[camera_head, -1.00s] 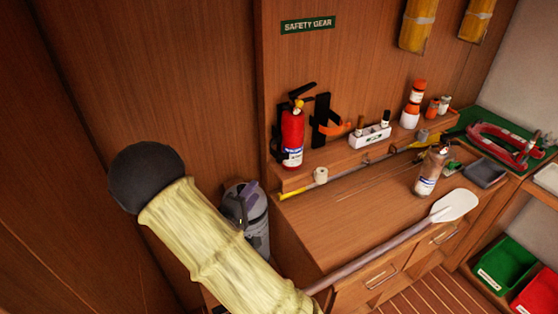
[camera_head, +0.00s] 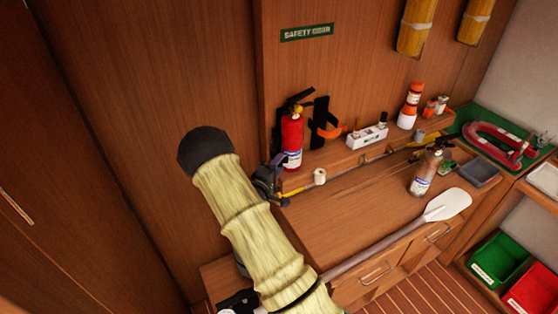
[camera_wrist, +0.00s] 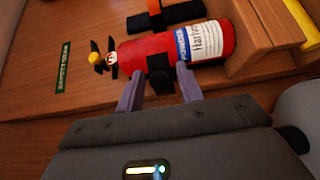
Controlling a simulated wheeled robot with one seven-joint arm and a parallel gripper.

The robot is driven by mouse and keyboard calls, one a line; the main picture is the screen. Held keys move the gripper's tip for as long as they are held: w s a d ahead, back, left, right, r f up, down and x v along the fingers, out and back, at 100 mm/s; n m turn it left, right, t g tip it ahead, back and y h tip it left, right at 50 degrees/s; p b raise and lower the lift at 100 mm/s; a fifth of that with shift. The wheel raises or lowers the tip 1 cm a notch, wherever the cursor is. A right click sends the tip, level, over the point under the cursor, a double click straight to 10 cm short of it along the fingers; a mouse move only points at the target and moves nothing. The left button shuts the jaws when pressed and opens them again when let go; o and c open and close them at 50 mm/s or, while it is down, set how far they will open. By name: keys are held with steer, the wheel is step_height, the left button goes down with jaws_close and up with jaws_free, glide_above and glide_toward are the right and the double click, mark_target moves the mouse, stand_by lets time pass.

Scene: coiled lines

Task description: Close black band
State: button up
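A red fire extinguisher (camera_head: 292,136) with a white and blue label stands upright against the wooden wall; it lies sideways in the wrist view (camera_wrist: 146,46). A black piece (camera_wrist: 159,64), which looks like part of the black band, lies against its red body in the wrist view. I cannot tell how far the band wraps around it. My gripper (camera_head: 275,178) is beside the extinguisher's lower left in the head view. In the wrist view its two grey fingers (camera_wrist: 160,88) are apart, with the black piece between and just beyond them. They do not visibly grip anything.
A black bracket with an orange strap (camera_head: 326,122) is right of the extinguisher. A white holder (camera_head: 367,137) and orange-capped bottles (camera_head: 409,106) share the shelf. A paddle (camera_head: 445,206) and a spray bottle (camera_head: 426,171) are on the counter.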

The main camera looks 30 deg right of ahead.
steer(key=shift+w+d, duration=0.2)
steer(key=shift+d, duration=0.05)
jaws_close()
steer(key=shift+a, duration=0.1)
